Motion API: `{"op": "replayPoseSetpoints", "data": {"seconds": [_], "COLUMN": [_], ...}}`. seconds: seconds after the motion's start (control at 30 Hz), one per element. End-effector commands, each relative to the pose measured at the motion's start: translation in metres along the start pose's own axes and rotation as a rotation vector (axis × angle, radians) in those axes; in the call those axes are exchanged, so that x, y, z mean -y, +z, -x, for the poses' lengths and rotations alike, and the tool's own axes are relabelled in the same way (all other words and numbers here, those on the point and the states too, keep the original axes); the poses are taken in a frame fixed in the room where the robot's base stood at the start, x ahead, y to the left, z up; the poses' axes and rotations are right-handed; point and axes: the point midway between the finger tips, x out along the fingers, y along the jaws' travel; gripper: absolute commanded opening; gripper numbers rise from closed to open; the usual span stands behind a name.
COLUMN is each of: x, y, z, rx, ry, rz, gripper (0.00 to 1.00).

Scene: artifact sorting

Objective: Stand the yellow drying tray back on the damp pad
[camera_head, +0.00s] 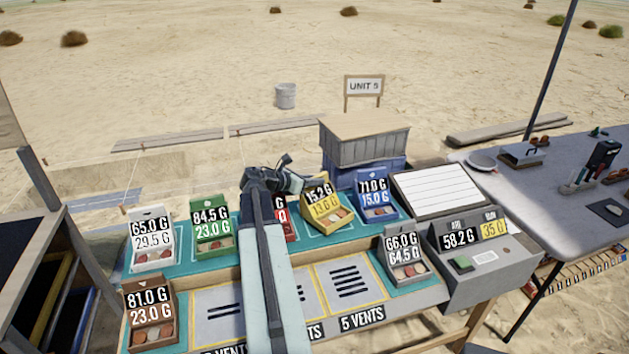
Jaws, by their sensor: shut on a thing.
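The yellow drying tray (327,209) is in the back row of the stall, with a card reading 15.2 G and 13.6 G and brown pieces in it. It sits slightly askew. My gripper (296,183) is shut at the tray's upper left back edge; its fingertips are small and partly hidden. A teal pad (188,238) runs under the back row, and the yellow tray is over it. I cannot tell whether the tray's base touches the pad. No label marks which teal surface is the damp pad.
A red tray (290,232), partly hidden by my arm, is left of the yellow one; a blue tray (374,199) is close on its right. Green (211,222) and white (152,240) trays stand further left. A grey scale (482,261) is at right. Vented plates (347,284) in front are bare.

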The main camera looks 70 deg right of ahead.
Motion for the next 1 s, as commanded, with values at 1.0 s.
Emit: {"op": "replayPoseSetpoints", "data": {"seconds": [1.0], "x": [-0.001], "y": [-0.013], "z": [-0.004], "rx": [-0.001], "ry": [0.000], "rz": [0.002], "gripper": [0.00]}}
